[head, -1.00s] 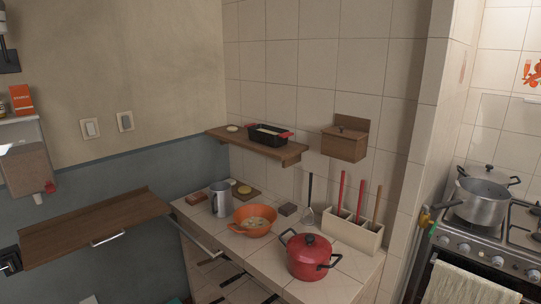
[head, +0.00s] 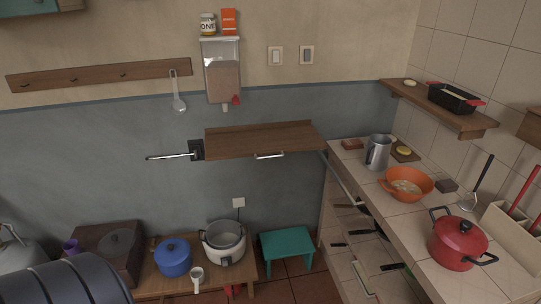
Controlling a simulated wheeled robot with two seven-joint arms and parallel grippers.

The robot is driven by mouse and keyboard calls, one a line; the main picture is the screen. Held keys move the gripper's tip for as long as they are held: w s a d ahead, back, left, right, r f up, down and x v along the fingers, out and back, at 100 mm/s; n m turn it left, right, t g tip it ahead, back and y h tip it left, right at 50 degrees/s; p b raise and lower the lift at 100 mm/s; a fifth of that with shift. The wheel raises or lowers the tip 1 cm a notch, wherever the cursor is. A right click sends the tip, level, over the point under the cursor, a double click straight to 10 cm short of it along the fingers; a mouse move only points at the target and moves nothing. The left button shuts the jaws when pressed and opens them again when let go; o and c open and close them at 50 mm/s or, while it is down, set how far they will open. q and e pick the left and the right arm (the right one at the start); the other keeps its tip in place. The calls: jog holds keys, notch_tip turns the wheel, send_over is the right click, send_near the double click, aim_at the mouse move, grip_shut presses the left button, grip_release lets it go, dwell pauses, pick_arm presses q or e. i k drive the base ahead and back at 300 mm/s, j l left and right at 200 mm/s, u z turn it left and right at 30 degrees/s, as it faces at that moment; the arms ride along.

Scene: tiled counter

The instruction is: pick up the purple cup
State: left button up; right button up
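A small purple cup (head: 72,246) shows at the far left of the head view. It is at the left end of a brown box-like unit, next to that unit's dark round top. The cup is small in the picture, and I cannot tell exactly what it rests on. Neither of my grippers is in view.
A blue pot (head: 173,259), a white cooker (head: 223,243) and a white mug (head: 197,279) stand on a low wooden bench. A teal stool (head: 287,250) is to the right. The tiled counter (head: 350,180) at right holds an orange pan (head: 405,184) and red pot (head: 459,243).

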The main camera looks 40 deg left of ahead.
aim_at(74, 251)
jog(key=u, duration=2.8)
jog(key=i+z, duration=0.35)
jog(key=i, duration=0.2)
jog(key=i+j+z, duration=0.35)
jog(key=i, duration=0.15)
jog(key=i+l, duration=0.05)
jog(key=l, duration=0.05)
